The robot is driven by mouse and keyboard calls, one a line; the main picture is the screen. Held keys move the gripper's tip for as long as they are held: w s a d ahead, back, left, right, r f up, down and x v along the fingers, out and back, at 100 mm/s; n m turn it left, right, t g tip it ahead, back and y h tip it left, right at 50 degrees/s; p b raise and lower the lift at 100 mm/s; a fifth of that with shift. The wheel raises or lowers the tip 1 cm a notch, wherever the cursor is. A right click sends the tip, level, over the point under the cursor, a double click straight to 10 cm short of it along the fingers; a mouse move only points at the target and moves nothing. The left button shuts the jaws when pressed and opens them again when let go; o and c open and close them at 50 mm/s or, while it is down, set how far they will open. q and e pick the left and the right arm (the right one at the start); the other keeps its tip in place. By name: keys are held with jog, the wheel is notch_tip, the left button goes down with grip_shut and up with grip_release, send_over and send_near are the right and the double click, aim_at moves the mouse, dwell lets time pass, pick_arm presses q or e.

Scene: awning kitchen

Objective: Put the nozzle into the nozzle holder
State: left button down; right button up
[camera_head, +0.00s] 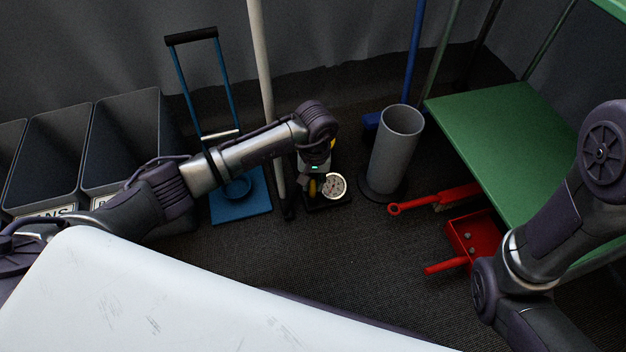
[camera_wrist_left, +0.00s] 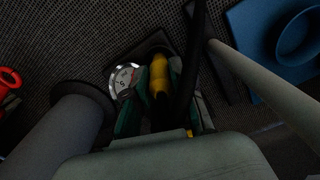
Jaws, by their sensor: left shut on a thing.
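My left gripper (camera_head: 318,182) reaches down at the centre of the head view, beside a round white-faced gauge (camera_head: 334,186) on a small dark base. In the left wrist view the gripper (camera_wrist_left: 160,108) has its two green-and-dark fingers around a yellow and black piece (camera_wrist_left: 158,72), which seems to be the nozzle or part of the pump. The gauge (camera_wrist_left: 124,78) lies just left of the fingers, and a black hose-like strip (camera_wrist_left: 190,65) runs close by on the right. The nozzle holder cannot be made out. My right arm shows at the right, but its gripper is out of view.
A grey cylinder (camera_head: 396,150) stands right of the gauge. A pale pole (camera_head: 261,60) and a blue hand truck (camera_head: 242,200) stand left. Dark bins (camera_head: 125,130) are at far left. Red tools (camera_head: 470,238) lie by a green table (camera_head: 510,135).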

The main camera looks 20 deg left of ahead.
pick_arm(q)
jog(key=shift+f+b, duration=0.55)
jog(key=shift+f, duration=0.2)
jog(key=shift+c, duration=2.1)
grip_release()
jog(key=shift+r, duration=0.15)
jog(key=shift+r+p, duration=3.2)
jog(key=shift+r, duration=0.7)
